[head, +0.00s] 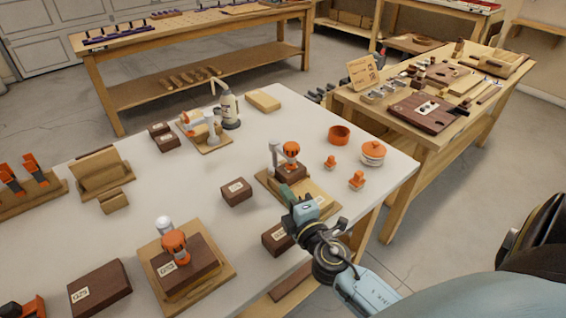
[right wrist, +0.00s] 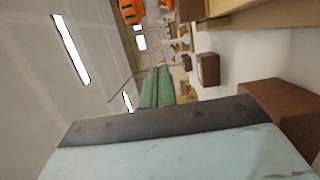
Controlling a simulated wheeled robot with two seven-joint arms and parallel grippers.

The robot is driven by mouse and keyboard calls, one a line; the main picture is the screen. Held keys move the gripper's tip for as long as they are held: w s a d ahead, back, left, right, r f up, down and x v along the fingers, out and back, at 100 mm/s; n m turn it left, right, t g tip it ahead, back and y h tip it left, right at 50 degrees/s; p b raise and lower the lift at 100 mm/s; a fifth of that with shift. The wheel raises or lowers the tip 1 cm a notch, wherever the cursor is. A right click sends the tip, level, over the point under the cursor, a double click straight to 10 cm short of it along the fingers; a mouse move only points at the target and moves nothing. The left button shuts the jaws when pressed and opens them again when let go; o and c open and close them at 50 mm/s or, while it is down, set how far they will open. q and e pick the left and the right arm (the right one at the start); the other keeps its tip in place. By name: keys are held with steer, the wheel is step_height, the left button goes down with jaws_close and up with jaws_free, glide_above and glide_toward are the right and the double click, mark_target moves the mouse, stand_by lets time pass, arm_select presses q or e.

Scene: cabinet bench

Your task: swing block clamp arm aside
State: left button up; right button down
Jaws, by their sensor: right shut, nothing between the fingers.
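Three clamp stations with orange knobs stand on wooden baseboards on the white bench. The one nearest my gripper (head: 291,150) has a grey post and an orange knob above a dark block (head: 290,173). Another clamp (head: 174,244) sits over a block at the front, and a third (head: 196,124) stands farther back. My right gripper (head: 287,193) is beside the nearest station's baseboard, at its front; whether it touches is unclear. Its green fingers (right wrist: 157,88) are together and empty in the right wrist view. An orange part (right wrist: 131,11) shows at the top there. My left gripper is out of view.
Loose dark blocks (head: 237,191) (head: 100,288) lie on the bench. An orange ring (head: 339,134), small orange knobs and a lidded pot (head: 373,152) stand to the right.

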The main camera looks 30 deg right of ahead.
mark_target(283, 173)
steer(key=w+d, duration=0.2)
steer(key=w, duration=0.1)
steer(key=w+d, duration=0.1)
steer(key=w, duration=0.2)
steer(key=w+d+p, duration=0.1)
steer(key=w+d, duration=0.1)
steer(key=w, duration=0.2)
steer(key=shift+d, duration=0.3)
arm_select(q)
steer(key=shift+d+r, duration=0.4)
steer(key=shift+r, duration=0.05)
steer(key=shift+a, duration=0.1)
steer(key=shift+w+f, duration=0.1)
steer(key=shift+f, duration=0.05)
arm_select(e)
steer(key=shift+w, duration=0.1)
